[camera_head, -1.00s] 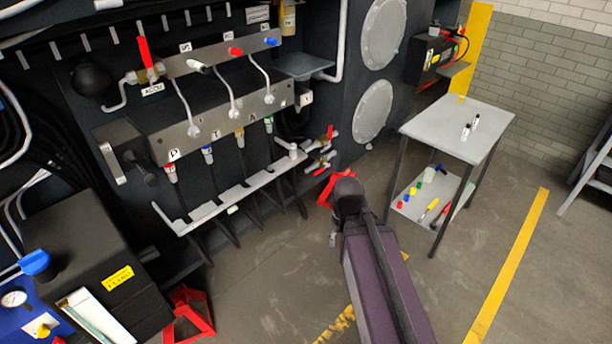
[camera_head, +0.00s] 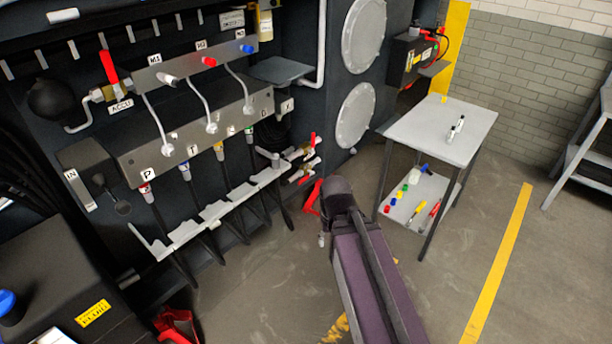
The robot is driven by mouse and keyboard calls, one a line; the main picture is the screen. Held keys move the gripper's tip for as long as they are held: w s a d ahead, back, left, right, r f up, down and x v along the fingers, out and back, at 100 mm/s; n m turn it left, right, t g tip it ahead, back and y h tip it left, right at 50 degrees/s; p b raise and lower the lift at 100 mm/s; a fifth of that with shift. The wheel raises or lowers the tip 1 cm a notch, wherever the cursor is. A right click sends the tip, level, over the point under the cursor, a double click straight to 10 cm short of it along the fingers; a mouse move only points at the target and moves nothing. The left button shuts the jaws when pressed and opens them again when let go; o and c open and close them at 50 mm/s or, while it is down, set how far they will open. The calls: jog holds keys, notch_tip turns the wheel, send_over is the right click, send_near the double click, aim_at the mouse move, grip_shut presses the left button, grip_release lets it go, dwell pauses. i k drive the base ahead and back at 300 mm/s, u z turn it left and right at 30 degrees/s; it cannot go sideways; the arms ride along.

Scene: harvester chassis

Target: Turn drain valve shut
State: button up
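Two small valves with red lever handles stick out at the right end of the manifold. The upper valve's lever (camera_head: 312,142) points up, and the lower valve's lever (camera_head: 301,175) lies slanted along its pipe. Another red-levered valve (camera_head: 108,68), marked ACCU, stands at the upper left with its lever nearly upright. I cannot read which one is the drain valve. My purple arm reaches up from the bottom to a dark joint just below and right of the two valves. My gripper is hidden behind that joint, so its fingers and any contact are unseen.
A grey two-level table (camera_head: 440,130) with small parts and markers stands right of my arm. A red stand (camera_head: 313,198) is on the floor behind my arm. Hoses hang below the manifold (camera_head: 190,130). Floor is open right of the table, around the yellow line (camera_head: 500,255).

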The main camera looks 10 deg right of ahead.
aim_at(300, 182)
jog(key=u, duration=0.1)
jog(key=i, duration=1.5)
jog(key=z, duration=0.3)
